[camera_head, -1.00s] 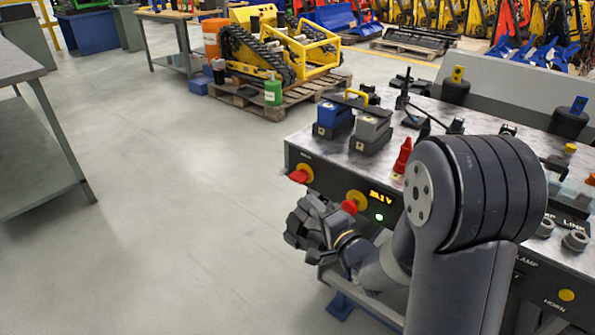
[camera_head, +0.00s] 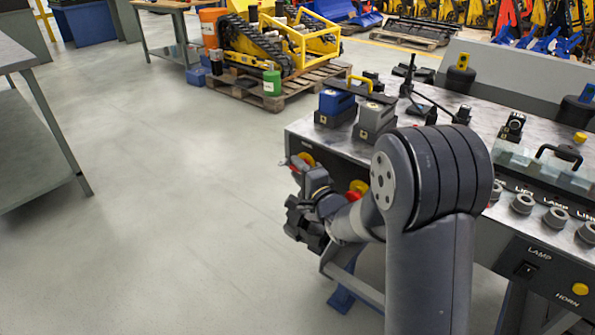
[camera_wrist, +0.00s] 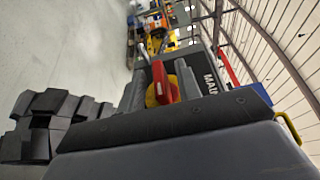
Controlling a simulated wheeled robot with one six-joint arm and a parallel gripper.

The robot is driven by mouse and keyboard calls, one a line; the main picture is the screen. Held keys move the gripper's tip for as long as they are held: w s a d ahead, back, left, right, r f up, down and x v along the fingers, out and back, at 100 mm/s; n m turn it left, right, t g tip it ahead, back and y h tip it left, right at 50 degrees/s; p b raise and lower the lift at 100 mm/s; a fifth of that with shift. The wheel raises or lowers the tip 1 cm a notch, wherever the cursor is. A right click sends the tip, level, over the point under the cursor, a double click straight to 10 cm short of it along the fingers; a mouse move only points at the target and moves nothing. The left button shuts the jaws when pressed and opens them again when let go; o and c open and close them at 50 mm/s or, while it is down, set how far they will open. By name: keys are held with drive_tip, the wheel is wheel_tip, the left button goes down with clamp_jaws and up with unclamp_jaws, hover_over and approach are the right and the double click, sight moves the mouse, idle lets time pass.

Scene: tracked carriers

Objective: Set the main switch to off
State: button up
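The main switch (camera_head: 305,159) is a red handle on a yellow disc, at the left end of the console's front panel. It is partly covered by my arm in the head view. In the wrist view the main switch (camera_wrist: 165,84) shows near the middle beside a partly cut-off "MAIN" label. Its red handle lies roughly along the line of the lettering.
A second red-and-yellow control (camera_head: 357,187) sits to the right, partly behind my arm. A blue battery block (camera_head: 336,107) and a grey one (camera_head: 375,119) stand on the console top. A blue-footed frame (camera_head: 345,285) is below.

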drive_tip(key=shift+w+a, duration=0.2)
drive_tip(key=shift+w, duration=0.05)
drive_tip(key=shift+c, duration=0.4)
clamp_jaws()
